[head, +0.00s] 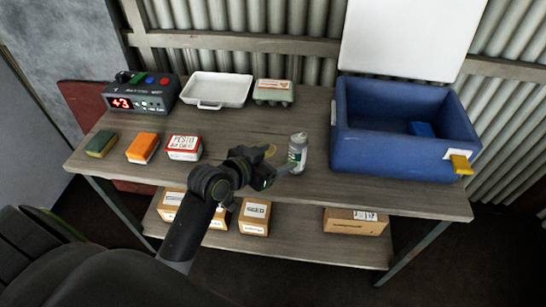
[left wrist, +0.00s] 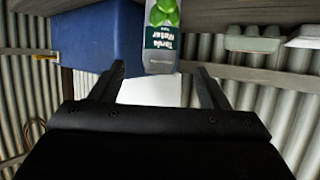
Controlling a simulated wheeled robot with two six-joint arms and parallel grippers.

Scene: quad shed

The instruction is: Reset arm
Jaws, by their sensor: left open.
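My left gripper (head: 279,168) is over the front part of the bench, with its jaws open and nothing held. A small bottle or can (head: 298,150) with a green and white label stands upright on the bench, just beyond the fingertips. In the left wrist view the two fingers (left wrist: 159,70) are spread apart. The bottle (left wrist: 162,35) shows ahead of them, around the middle of the gap; I cannot tell whether they touch it. My right gripper is out of view.
The wooden bench (head: 365,195) holds a blue bin (head: 395,155) at right, a white tray (head: 217,88), a grey-green carton (head: 273,92) and a display box (head: 140,95). A green sponge-like block (head: 101,144), an orange box (head: 142,148) and a red-white box (head: 184,148) stand front left. Cardboard boxes (head: 355,221) lie on the lower shelf.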

